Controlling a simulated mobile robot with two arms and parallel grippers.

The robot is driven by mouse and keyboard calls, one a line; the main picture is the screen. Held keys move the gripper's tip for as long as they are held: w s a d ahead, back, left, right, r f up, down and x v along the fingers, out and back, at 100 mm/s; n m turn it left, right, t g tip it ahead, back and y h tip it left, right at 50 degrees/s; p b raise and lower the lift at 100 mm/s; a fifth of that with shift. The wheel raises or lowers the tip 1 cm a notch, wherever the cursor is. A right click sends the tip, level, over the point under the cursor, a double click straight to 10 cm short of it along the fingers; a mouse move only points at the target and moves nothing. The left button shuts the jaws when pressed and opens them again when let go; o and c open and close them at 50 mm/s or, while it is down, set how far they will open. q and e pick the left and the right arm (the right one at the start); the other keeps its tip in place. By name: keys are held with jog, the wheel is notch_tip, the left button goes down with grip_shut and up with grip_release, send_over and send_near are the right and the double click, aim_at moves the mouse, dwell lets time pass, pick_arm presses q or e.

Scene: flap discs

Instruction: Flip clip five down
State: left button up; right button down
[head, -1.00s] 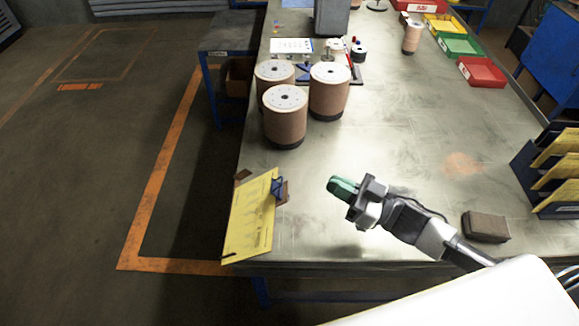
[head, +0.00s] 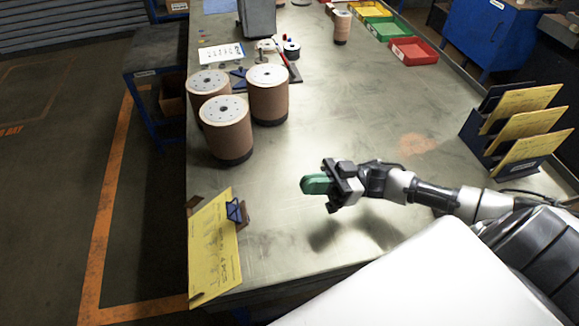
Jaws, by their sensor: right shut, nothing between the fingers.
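A clipboard with a yellow sheet (head: 214,250) lies at the front left edge of the metal table, partly over the edge. Its dark blue clip (head: 236,210) sits at the right side of the sheet. No number on the clip can be made out. My right gripper (head: 304,185), with green fingertips, is shut and empty. It is above the table, to the right of the clip and apart from it. My left gripper is not in view.
Several brown cylinders of stacked discs (head: 227,128) stand at the table's left side. A dark rack (head: 485,150) with yellow cards is at the right. Red (head: 412,50) and green bins stand at the back. The middle of the table (head: 350,110) is clear.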

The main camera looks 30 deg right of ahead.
aim_at(234, 209)
jog(key=a+f+p+x, duration=0.1)
jog(key=p+x, duration=0.3)
jog(key=x, duration=0.7)
jog(key=shift+a+f, duration=0.15)
jog(key=shift+f, duration=0.55)
jog(key=shift+w, duration=0.15)
